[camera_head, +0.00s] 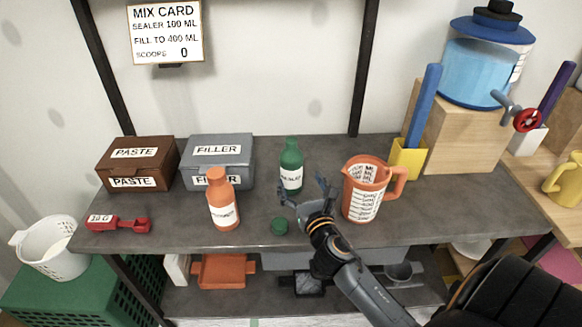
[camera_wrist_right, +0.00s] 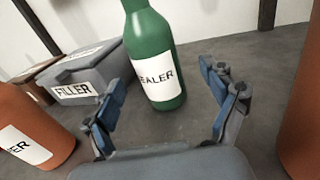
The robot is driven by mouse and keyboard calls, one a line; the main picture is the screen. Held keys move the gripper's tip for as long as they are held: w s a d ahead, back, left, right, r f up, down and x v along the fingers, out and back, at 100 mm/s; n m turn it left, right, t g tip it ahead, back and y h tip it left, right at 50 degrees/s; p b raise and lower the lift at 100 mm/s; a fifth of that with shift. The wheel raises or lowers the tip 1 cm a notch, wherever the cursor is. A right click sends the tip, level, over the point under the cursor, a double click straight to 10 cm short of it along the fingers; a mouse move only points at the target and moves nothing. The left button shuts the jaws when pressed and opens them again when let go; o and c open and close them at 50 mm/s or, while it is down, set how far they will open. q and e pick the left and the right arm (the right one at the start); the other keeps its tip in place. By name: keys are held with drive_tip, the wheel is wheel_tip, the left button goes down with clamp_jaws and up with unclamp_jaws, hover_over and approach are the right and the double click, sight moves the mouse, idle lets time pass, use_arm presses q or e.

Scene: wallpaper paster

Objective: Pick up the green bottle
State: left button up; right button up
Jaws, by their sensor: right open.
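The green bottle (camera_head: 291,170) stands upright on the grey table, with a white label. In the right wrist view the green bottle (camera_wrist_right: 153,60) stands ahead between the fingers, its label ending in "EALER" and its top cut off. My right gripper (camera_head: 305,190) is open just in front of the bottle in the head view. In the wrist view the open fingers of my right gripper (camera_wrist_right: 165,105) show bare table between them and the bottle; they are empty. My left gripper is not in view.
An orange bottle (camera_head: 222,200) stands left of the gripper. An orange measuring jug (camera_head: 366,188) stands close on the right. The grey FILLER box (camera_head: 219,160) and brown PASTE box (camera_head: 137,163) are behind at left. A red scoop (camera_head: 117,222) lies at the left edge.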

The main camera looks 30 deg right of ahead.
sight(295, 175)
drive_tip(key=shift+w+d, duration=0.15)
drive_tip(key=shift+w, duration=0.45)
drive_tip(key=x, duration=0.4)
drive_tip(key=shift+w+a, duration=0.2)
drive_tip(key=shift+w, duration=0.15)
drive_tip(key=shift+w+d, duration=0.1)
drive_tip(key=shift+w, duration=0.1)
drive_tip(key=shift+c, duration=0.6)
drive_tip(key=c, duration=1.4)
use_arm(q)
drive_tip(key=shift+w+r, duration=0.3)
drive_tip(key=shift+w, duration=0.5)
use_arm(e)
drive_tip(key=shift+r, duration=0.1)
drive_tip(key=shift+c, duration=0.6)
